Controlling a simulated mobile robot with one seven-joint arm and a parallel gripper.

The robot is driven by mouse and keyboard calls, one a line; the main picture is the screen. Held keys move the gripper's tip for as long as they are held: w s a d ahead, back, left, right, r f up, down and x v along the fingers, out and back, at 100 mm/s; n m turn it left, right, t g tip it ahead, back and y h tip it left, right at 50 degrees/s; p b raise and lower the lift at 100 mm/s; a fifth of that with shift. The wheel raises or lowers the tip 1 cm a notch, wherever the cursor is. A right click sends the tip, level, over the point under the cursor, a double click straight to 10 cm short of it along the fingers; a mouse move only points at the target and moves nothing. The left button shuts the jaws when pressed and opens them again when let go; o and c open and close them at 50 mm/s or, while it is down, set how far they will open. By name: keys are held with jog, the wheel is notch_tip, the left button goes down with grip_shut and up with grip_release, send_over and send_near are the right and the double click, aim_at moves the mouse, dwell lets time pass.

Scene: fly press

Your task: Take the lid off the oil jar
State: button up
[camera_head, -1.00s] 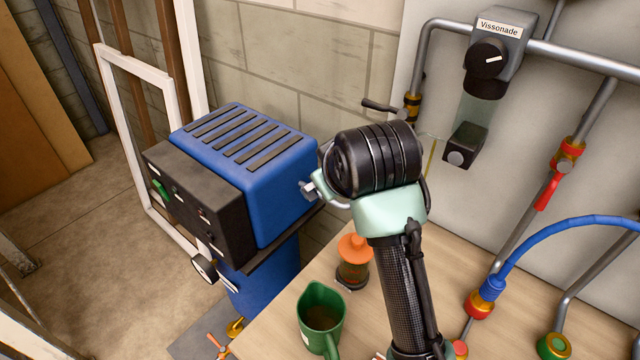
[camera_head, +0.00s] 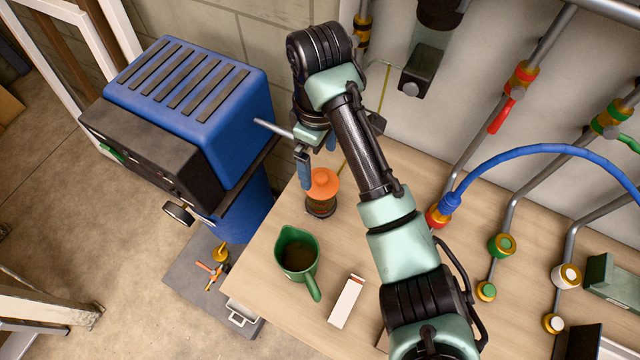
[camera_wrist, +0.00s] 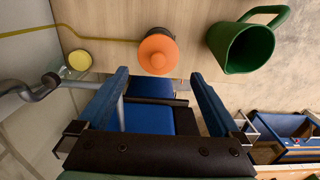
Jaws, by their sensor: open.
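The oil jar (camera_head: 320,207) stands upright on the wooden bench, with its orange lid (camera_head: 323,182) on top. In the wrist view the orange lid (camera_wrist: 157,53) shows from above, just beyond my fingertips and between their lines, and hides most of the jar. My gripper (camera_head: 318,165) is open and empty, with its blue fingers pointing down just above and behind the lid. The open fingers (camera_wrist: 160,80) also show in the wrist view, spread wider than the lid. They appear apart from it.
A green jug (camera_head: 297,255) stands in front of the jar, close by. A white and orange box (camera_head: 346,300) lies right of the jug. The blue machine (camera_head: 190,95) rises close at left. Pipes with valves (camera_head: 500,115) line the wall at right.

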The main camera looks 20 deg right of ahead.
aim_at(321, 176)
jog(key=shift+s+d+f+b, duration=0.15)
jog(key=shift+f+b, duration=0.3)
jog(key=shift+f, duration=1.2)
jog(key=shift+w+d+f+b, duration=0.1)
jog(key=shift+f+b, duration=0.3)
jog(key=shift+f, duration=1.2)
jog(key=c, duration=1)
jog(key=shift+c, duration=0.2)
jog(key=shift+r, duration=0.1)
notch_tip(321, 176, up, 10)
jog(key=p, duration=0.5)
